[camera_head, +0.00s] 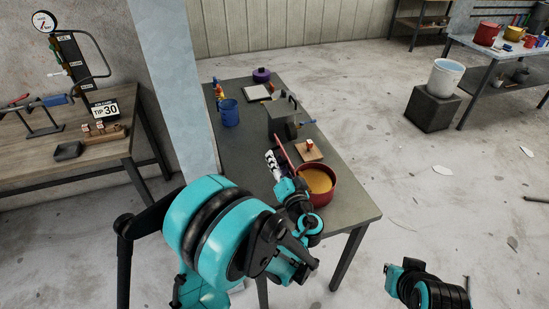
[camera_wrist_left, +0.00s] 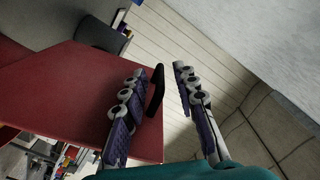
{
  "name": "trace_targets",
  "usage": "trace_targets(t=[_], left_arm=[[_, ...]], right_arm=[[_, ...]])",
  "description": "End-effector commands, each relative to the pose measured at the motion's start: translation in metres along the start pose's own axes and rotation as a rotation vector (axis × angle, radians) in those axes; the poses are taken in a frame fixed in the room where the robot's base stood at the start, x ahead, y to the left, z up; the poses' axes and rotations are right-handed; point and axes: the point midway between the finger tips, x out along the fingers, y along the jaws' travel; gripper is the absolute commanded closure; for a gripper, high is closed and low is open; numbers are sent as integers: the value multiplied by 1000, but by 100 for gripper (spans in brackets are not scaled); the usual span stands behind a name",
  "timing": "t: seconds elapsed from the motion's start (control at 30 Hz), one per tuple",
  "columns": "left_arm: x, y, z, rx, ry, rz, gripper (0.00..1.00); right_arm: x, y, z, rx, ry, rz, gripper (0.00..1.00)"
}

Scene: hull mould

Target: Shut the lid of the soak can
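The soak can appears to be the grey boxy can (camera_head: 283,122) on the table. A thin red panel, which looks like its lid (camera_head: 283,151), stands open beside it, nearly edge-on. In the left wrist view the lid (camera_wrist_left: 75,95) is a broad red face at the left, with a black bar-like handle (camera_wrist_left: 156,90) at its edge. My left gripper (camera_head: 271,158) is close to the lid. Its fingers (camera_wrist_left: 158,75) are apart, with the handle showing between or just beyond them; contact cannot be told. My right gripper (camera_head: 425,284) is low at the right, away from the table, its fingers unclear.
A red pot (camera_head: 318,191) with yellow contents stands near the table's (camera_head: 343,212) front edge. A small board (camera_head: 309,151) lies behind it. A blue mug (camera_head: 229,113) and a purple pot (camera_head: 261,75) stand farther back. A pillar (camera_head: 175,75) rises at the table's left.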

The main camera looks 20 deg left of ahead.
Motion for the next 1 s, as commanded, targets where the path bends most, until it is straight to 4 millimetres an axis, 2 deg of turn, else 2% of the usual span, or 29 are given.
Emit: trace_targets(t=[0.1,0.2,0.5,0.53,0.63,1.0], left_arm=[[16,0,1,0,-1,-1,71],[22,0,0,0,0,0,71],[25,0,0,0,0,1,71],[25,0,0,0,0,1,74],[25,0,0,0,0,1,100],[28,1,-4,16,0,-4,100]], right_arm=[[2,0,2,0,0,0,100],[3,0,2,0,0,0,100],[3,0,2,0,0,0,100],[3,0,2,0,0,0,100],[3,0,2,0,0,0,100],[2,0,2,0,0,0,100]])
